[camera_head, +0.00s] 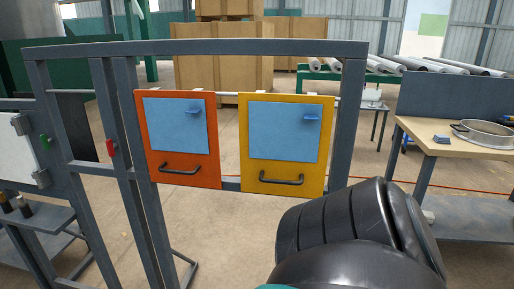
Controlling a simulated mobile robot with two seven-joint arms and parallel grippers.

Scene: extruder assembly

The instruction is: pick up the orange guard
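The orange guard (184,191) is an upright panel with a light blue window, a small blue piece on the window and a black handle (179,169) near its bottom. It hangs from a bar of a grey metal frame, left of a similar yellow guard (282,186). White hooks show at the top edges of both guards. Neither gripper is in view. A large black arm link of mine fills the lower right, and no finger of mine touches the orange guard in this view.
The grey frame (205,47) has posts on both sides of the guards. A wooden table (455,157) at right bears a round metal sieve (484,133) and a small blue block (441,139). Wooden crates (222,60) stand behind. Floor in front of the guards is open.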

